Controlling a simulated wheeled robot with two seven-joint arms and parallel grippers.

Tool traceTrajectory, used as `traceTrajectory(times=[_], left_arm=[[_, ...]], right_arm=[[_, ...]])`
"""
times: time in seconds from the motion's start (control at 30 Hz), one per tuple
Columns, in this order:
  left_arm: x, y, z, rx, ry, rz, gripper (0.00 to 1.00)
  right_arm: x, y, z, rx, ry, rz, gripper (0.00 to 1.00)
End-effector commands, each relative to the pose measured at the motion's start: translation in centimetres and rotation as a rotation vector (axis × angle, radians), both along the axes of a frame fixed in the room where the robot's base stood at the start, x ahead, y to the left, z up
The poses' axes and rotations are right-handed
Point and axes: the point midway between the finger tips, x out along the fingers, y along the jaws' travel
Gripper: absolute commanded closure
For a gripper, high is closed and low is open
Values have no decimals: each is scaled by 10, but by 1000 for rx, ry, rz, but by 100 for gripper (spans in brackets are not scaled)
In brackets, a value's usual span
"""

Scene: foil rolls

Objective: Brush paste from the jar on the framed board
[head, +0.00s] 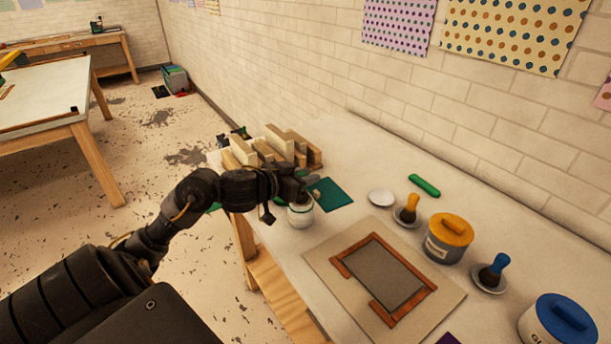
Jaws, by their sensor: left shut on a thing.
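A small white jar (301,216) with a green band stands near the table's left edge. My left gripper (300,190) is right above its mouth and hides much of the opening. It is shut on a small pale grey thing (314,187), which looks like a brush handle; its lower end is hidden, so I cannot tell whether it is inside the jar. The framed board (335,258) lies flat to the right and nearer, with a reddish-brown frame (357,302) around a grey panel (385,275). My right gripper is not in view.
An empty white dish (381,198) and a green bar (424,185) lie beyond the board. An orange-lidded pot (447,247), blue-lidded pot (558,328), orange brush (408,211) and blue brush (494,270) stand right. Wooden blocks (280,143) and a green sheet (333,195) lie behind the jar.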

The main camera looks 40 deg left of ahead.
Motion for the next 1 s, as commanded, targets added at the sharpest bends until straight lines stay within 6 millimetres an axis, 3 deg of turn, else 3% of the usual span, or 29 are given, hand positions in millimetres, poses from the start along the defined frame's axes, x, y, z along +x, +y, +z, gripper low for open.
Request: traceTrajectory(times=[1.0], left_arm=[[0, 0, -8, 0, 2, 0, 99]], right_arm=[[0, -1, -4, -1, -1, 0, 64]])
